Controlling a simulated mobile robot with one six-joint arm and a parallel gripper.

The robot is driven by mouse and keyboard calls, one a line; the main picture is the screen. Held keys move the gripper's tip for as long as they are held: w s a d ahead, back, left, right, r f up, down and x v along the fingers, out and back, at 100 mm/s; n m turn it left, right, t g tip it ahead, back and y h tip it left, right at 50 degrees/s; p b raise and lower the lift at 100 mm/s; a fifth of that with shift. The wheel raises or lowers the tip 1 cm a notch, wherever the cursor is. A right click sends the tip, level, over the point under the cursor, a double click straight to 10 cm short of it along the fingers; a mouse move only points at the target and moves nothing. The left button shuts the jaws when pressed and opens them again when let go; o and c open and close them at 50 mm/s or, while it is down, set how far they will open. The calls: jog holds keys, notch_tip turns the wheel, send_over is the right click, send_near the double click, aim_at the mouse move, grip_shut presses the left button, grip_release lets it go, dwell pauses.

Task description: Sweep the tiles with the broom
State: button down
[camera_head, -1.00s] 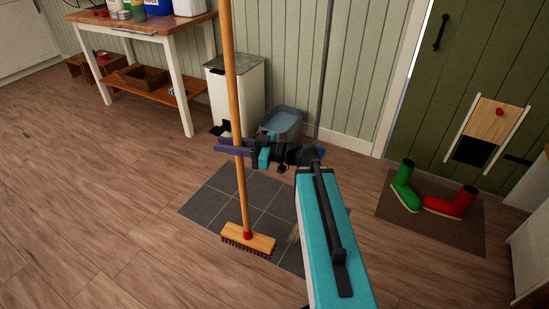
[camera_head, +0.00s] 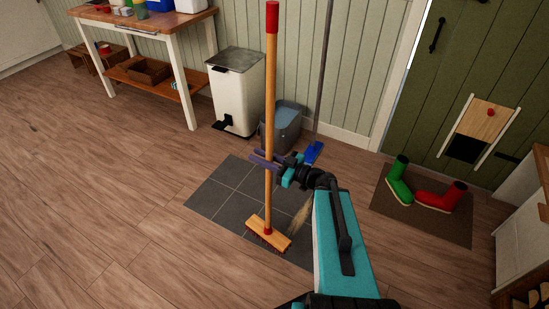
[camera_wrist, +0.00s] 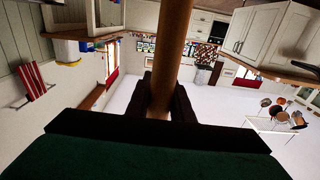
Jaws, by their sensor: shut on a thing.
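A broom (camera_head: 270,90) with a wooden handle, a red top and a wooden head (camera_head: 267,233) with dark red bristles stands nearly upright. Its head is over the dark grey tiles (camera_head: 219,193), near their front edge. My gripper (camera_head: 265,160) is shut on the lower half of the handle. In the wrist view the handle (camera_wrist: 171,50) runs up between the two dark fingers (camera_wrist: 170,105). A pale tan patch (camera_head: 300,214), perhaps debris, lies on the tiles right of the broom head, partly hidden by my arm.
A white pedal bin (camera_head: 235,100) and a grey-blue bucket (camera_head: 280,128) stand behind the tiles. A blue item (camera_head: 314,152) is near a thin pole by the wall. The left floor is clear.

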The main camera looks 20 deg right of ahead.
aim_at(272, 161)
jog(key=s+d+h+p, duration=0.1)
jog(key=p, duration=0.1)
jog(key=s+d+f+m+t+h+p, duration=0.1)
jog(key=s+d+p, duration=0.1)
jog(key=shift+d+f+m, duration=0.1)
jog(key=shift+f+m, duration=0.05)
jog(key=shift+m, duration=0.15)
jog(key=shift+s+d+f+h+p, duration=0.4)
jog(key=shift+f+p, duration=0.1)
jog(key=shift+p, duration=0.2)
